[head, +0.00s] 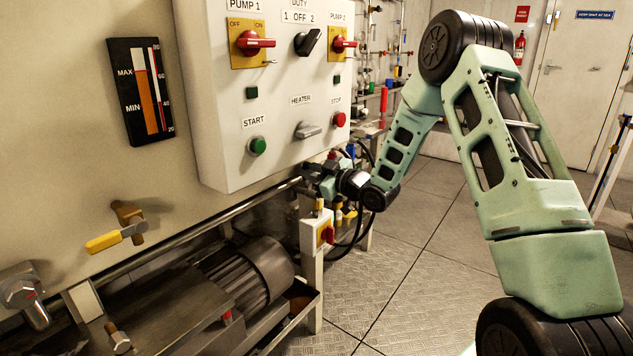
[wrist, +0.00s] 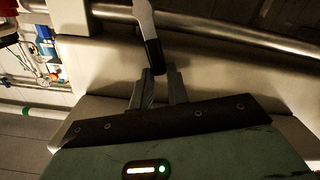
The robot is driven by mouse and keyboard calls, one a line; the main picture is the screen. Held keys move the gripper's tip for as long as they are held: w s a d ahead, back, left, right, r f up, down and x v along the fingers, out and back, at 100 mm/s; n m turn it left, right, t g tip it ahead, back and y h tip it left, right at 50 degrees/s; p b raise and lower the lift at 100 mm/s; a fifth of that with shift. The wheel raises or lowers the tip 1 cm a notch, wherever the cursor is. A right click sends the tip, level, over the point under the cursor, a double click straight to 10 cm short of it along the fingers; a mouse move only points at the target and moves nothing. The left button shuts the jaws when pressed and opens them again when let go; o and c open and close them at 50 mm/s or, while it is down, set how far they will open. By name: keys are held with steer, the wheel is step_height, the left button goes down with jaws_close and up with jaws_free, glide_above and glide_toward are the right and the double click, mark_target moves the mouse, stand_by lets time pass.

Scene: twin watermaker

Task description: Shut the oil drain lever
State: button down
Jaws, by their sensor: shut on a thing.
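A lever with a metal arm (wrist: 143,17) and a black sleeve on its end (wrist: 152,52) shows in the wrist view. My gripper (wrist: 160,74) is shut on the end of the black sleeve, with one fingertip on each side. The lever slants up from the fingers, across a metal pipe. In the head view my gripper (head: 318,178) is just below the lower right corner of the control box, and the lever there is hidden or too small to make out. No label on the lever is readable.
The control box (head: 207,110) with switches hangs just above my gripper. A yellow-handled valve (head: 117,238) sits on the tank at left. A small box with a red switch (head: 325,235) stands below my gripper, and a motor (head: 252,272) lies lower left. The floor (head: 430,240) at right is clear.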

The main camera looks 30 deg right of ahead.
mark_target(302, 187)
steer(key=a+f+n+b, duration=0.1)
steer(key=n+b, duration=0.1)
steer(key=a+f+n+b, duration=0.1)
steer(key=n+b, duration=0.1)
steer(key=shift+s+b, duration=0.35)
steer(key=shift+b, duration=0.05)
steer(key=f+n+b, duration=0.1)
steer(key=n+b, duration=0.2)
steer(key=b, duration=0.1)
steer(key=a+f+n+b, duration=0.1)
steer(key=f+n+b, duration=0.1)
steer(key=b, duration=0.3)
steer(key=a+f+n+b, duration=0.1)
steer(key=n+b, duration=0.3)
steer(key=b, duration=0.1)
steer(key=shift+s+f, duration=0.2)
steer(key=shift+s, duration=0.2)
steer(key=shift+n, duration=0.3)
steer(key=shift+d, duration=0.1)
steer(key=c, duration=1.4)
jaws_free()
steer(key=shift+o, duration=0.2)
steer(key=shift+r, duration=0.1)
